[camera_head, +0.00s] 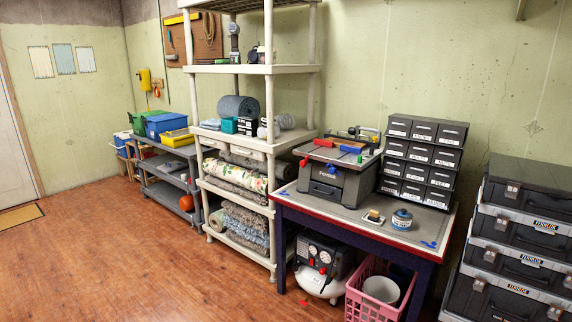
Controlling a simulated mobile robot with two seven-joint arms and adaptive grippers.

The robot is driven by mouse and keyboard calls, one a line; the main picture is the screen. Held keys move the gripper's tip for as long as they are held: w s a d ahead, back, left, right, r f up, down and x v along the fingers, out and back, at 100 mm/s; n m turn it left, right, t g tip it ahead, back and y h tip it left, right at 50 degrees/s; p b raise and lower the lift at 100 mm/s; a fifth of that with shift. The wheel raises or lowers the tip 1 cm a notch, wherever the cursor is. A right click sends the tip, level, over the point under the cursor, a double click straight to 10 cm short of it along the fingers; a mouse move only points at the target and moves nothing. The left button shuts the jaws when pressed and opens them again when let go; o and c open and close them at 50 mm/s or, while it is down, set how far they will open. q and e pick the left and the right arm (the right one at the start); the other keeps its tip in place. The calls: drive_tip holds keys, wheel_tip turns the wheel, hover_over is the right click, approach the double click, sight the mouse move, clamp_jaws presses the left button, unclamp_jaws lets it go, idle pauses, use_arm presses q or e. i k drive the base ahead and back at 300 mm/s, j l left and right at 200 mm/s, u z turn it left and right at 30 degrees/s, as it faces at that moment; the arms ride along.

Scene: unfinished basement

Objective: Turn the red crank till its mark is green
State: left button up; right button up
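A grey bench machine (338,182) stands on the workbench (345,211) at the middle right. A small red part (304,161) sticks out at its left side, and a flat red piece (323,143) lies on its top. The left part could be the red crank, but it is too small to be sure. I cannot make out a mark or its colour. A blue knob-like part (332,170) shows on the machine's front. Neither of my grippers is in view.
Small-drawer cabinet (421,160), blue-grey tin (402,220) and small item (374,217) stand on the bench. Below are a compressor (317,280) and pink crate (362,308). White shelving (251,69) is left, stacked black cases (520,235) right. The wooden floor (130,265) is clear.

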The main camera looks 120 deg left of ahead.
sight(303, 163)
drive_tip(key=u, duration=3.75)
drive_tip(key=i, duration=0.8)
drive_tip(key=i+l, duration=0.15)
drive_tip(key=i, duration=0.65)
drive_tip(key=j+u, duration=0.05)
